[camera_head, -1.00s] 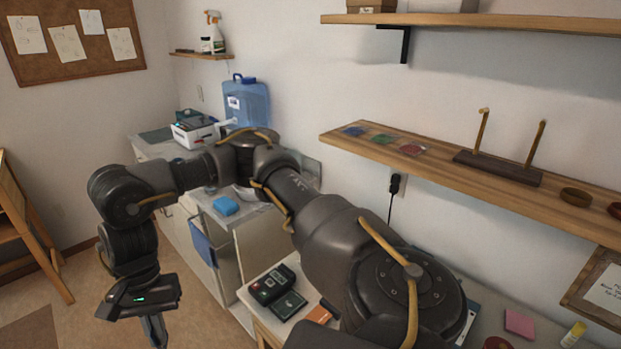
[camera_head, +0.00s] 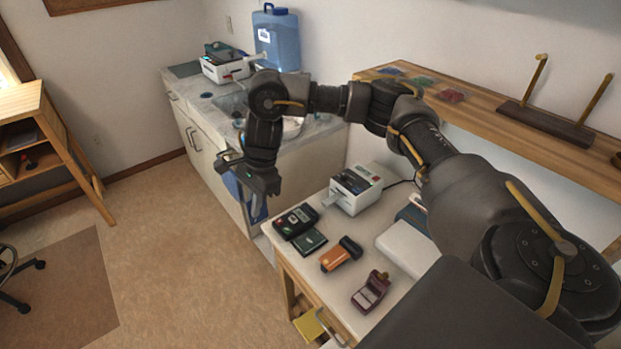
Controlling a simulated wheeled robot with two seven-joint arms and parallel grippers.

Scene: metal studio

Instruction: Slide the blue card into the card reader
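A small flat blue piece (camera_head: 390,71), which looks like the blue card, lies at the left end of the wooden wall shelf (camera_head: 485,107). Green (camera_head: 421,80) and red (camera_head: 451,96) pieces lie to its right. A black device with coloured buttons (camera_head: 295,221) sits on the desk's left corner, and a white device (camera_head: 355,188) stands behind it. I cannot tell for sure which is the card reader. My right gripper (camera_head: 258,208) points down in front of the counter, left of the desk and away from the cards. Its finger gap is unclear. My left gripper is out of view.
A dark green item (camera_head: 309,241), an orange device (camera_head: 341,255) and a maroon device (camera_head: 371,291) lie on the pale desk (camera_head: 325,283). A wooden stand with two posts (camera_head: 548,125) occupies the shelf. A counter (camera_head: 318,130) lies behind. Open floor is at left.

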